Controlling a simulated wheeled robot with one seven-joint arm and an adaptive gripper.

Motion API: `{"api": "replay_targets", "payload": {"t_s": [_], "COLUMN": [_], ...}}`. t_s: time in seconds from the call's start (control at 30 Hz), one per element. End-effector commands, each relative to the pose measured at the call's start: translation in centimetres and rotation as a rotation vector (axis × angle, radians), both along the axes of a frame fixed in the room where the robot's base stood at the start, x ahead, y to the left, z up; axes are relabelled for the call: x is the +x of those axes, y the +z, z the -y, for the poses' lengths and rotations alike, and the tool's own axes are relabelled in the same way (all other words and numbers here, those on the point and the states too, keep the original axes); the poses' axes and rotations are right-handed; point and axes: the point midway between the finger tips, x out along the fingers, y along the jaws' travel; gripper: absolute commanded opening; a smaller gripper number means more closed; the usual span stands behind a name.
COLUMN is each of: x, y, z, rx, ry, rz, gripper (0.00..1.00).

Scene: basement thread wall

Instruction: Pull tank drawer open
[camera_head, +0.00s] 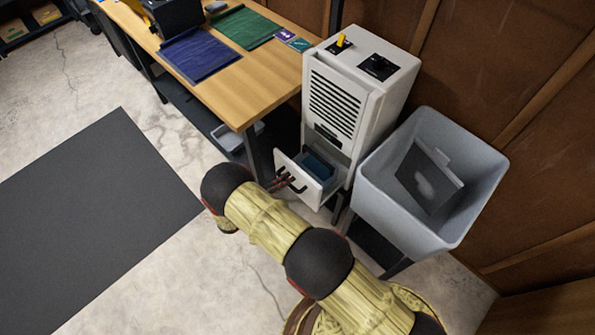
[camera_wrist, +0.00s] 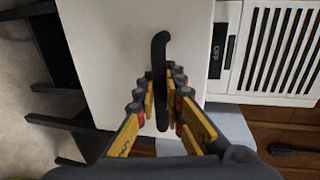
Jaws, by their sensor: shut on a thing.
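The tall white appliance (camera_head: 335,103) stands beside the desk, with a vent grille on its front. Its low tank drawer (camera_head: 308,190) sticks out from the body, and a blue tank (camera_head: 318,166) shows inside it. My gripper (camera_head: 286,180) is at the drawer's front. In the wrist view my gripper (camera_wrist: 162,98) has its fingers on both sides of the dark bar handle (camera_wrist: 160,48), shut on it. The pale drawer front (camera_wrist: 105,45) fills the area behind the handle.
A grey utility sink (camera_head: 465,215) holding a dark panel stands close to the right of the appliance. A wooden desk (camera_head: 235,90) with blue and green mats is on the left. Open floor (camera_head: 150,270) lies left of my arm, partly under a dark mat (camera_head: 90,215).

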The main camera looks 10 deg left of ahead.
Motion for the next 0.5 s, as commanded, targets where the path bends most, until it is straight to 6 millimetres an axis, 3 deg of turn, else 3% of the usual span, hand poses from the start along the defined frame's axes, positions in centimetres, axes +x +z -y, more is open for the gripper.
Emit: {"api": "replay_targets", "payload": {"t_s": [0.2, 0.5], "x": [-2.0, -2.8], "y": [-0.1, -0.1], "z": [-1.6, -2.2], "rx": [0.001, 0.001], "ry": [0.002, 0.001], "rz": [-0.001, -0.001], "gripper": [0.0, 0.0]}}
